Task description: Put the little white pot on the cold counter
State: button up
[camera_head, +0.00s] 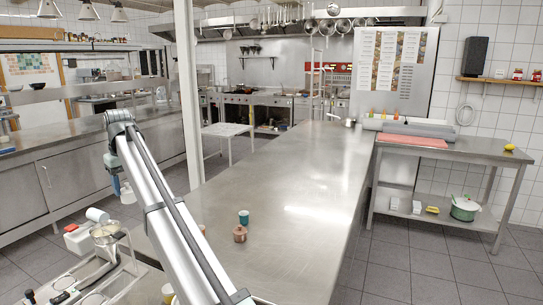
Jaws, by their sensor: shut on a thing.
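My arm (165,205) rises from the bottom edge to an elbow at the left, then bends down. I cannot make out its fingers or what is between them. A small pale round thing (167,293) shows at the bottom edge, partly hidden by my arm; I cannot tell whether it is the little white pot. A white pot with green on it (465,208) stands on the lower shelf of the right-hand table.
A teal cup (244,217) and a small copper-brown pot (239,234) stand on the middle counter near my arm. The right table (455,150) carries a red board (412,140). A white post (188,90) stands left of the counter.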

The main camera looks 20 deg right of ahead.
jog(key=w+d+m, duration=0.1)
jog(key=w+d, duration=0.4)
jog(key=d, duration=0.4)
jog(key=w+d+m, duration=0.1)
jog(key=w+d, duration=0.4)
jog(key=d, duration=0.5)
jog(key=w+d+m, duration=0.2)
jog(key=w+d, duration=0.3)
jog(key=d, duration=0.4)
jog(key=shift+h, duration=0.3)
jog(key=f, duration=1.4)
jog(key=d+f, duration=0.1)
jog(key=f, duration=0.6)
jog(key=shift+w+f, duration=0.3)
jog(key=shift+f, duration=0.1)
jog(key=o, duration=1.5)
jog(key=shift+c, duration=0.2)
notch_tip(320, 180, up, 12)
jog(key=s, duration=0.1)
jog(key=shift+s+d, duration=0.2)
jog(key=shift+s, duration=0.05)
